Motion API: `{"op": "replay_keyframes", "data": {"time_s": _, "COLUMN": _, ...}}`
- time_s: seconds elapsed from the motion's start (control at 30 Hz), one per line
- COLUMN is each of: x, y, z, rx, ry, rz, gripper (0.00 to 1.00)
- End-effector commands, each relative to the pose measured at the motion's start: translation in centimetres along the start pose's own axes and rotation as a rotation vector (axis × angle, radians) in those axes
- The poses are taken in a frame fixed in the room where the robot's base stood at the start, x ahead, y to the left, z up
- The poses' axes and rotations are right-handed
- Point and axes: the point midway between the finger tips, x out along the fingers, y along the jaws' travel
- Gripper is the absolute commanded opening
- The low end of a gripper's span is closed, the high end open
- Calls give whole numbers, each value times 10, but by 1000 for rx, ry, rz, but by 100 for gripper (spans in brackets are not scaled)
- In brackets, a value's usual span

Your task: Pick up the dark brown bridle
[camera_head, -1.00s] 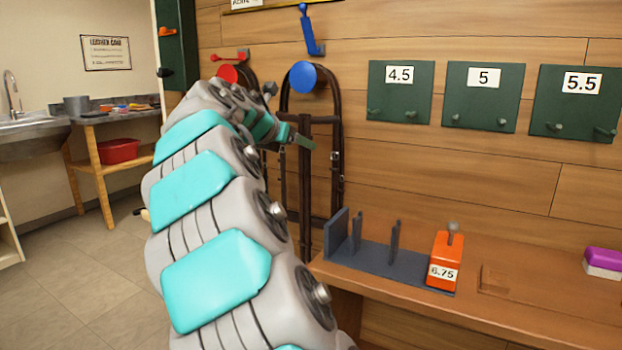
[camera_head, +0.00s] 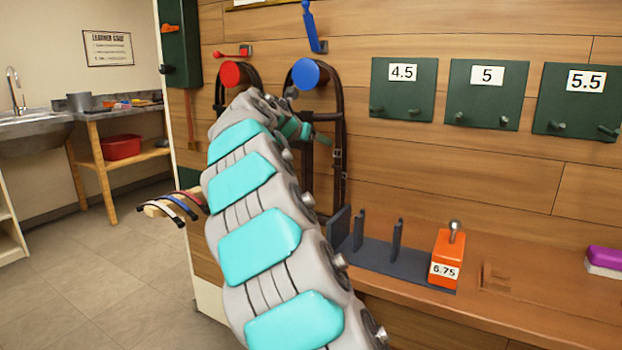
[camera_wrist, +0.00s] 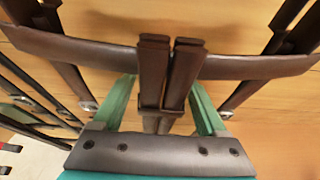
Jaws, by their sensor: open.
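The dark brown bridle (camera_head: 339,150) hangs on the wall from a round blue peg (camera_head: 306,73). My arm hides much of its left side and lower part. My gripper (camera_head: 307,131) is in front of it, small and partly hidden by my arm. In the wrist view the bridle (camera_wrist: 250,66) shows close up, with a wide curved band across and two straps hanging down the middle. The green fingers of my gripper (camera_wrist: 163,85) are open, one on each side of these two straps. I cannot tell whether they touch.
Another dark bridle (camera_head: 221,92) hangs from a red peg (camera_head: 233,73) to the left. A bench (camera_head: 520,282) below holds a grey divided rack (camera_head: 385,262) and an orange block (camera_head: 447,260) marked 6.75. Green numbered panels (camera_head: 403,89) are on the wall at right. Coloured bands (camera_head: 178,208) stick out at left.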

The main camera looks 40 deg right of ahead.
Motion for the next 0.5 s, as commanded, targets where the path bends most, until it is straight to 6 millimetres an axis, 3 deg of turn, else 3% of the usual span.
{"op": "replay_keyframes", "data": {"time_s": 0.07, "x": 0, "y": 0, "z": 0, "rx": 0, "ry": 0, "rz": 0, "gripper": 75}}
{"op": "replay_keyframes", "data": {"time_s": 0.5, "x": 0, "y": 0, "z": 0, "rx": 1, "ry": 0, "rz": 0, "gripper": 27}}
